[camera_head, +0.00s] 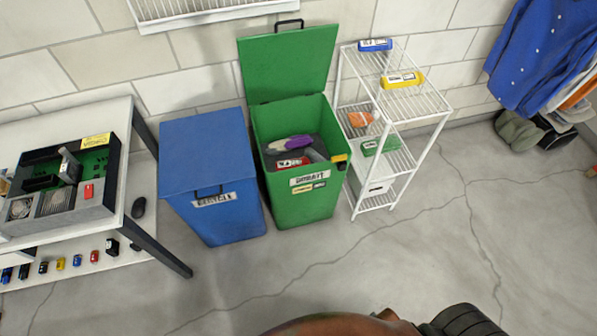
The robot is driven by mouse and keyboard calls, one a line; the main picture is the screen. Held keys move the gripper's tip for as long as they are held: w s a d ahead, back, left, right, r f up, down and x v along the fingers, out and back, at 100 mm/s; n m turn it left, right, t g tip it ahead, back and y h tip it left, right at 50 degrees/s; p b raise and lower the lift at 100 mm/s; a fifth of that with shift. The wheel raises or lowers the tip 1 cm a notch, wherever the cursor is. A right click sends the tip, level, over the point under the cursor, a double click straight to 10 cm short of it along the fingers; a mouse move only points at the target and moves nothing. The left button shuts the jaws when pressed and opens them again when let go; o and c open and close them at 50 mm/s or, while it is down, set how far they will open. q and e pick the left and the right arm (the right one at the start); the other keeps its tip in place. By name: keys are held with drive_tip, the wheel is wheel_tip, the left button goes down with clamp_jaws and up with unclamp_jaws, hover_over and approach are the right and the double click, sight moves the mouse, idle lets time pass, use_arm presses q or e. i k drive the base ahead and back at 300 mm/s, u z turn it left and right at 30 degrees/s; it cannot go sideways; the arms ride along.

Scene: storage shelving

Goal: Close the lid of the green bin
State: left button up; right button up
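The green bin (304,209) stands on the floor near the wall, right of the blue bin. Its green lid (289,66) is open and stands up at the back, leaning near the wall, with a dark handle (290,24) at its top edge. Several items lie inside, among them a purple and white one (290,143) and a red one. A label is on the bin's front. Neither of my grippers can be seen; only rounded brown and black shapes show at the bottom edge.
A blue bin (211,155) with its lid down stands left of the green bin. A white wire rack (398,132) stands close on the right. A white table (105,130) with equipment is at the left. The floor (330,265) in front is clear.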

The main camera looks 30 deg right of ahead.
sight(276, 65)
drive_tip(key=z, duration=0.2)
drive_tip(key=i, duration=1.25)
drive_tip(key=z, duration=0.15)
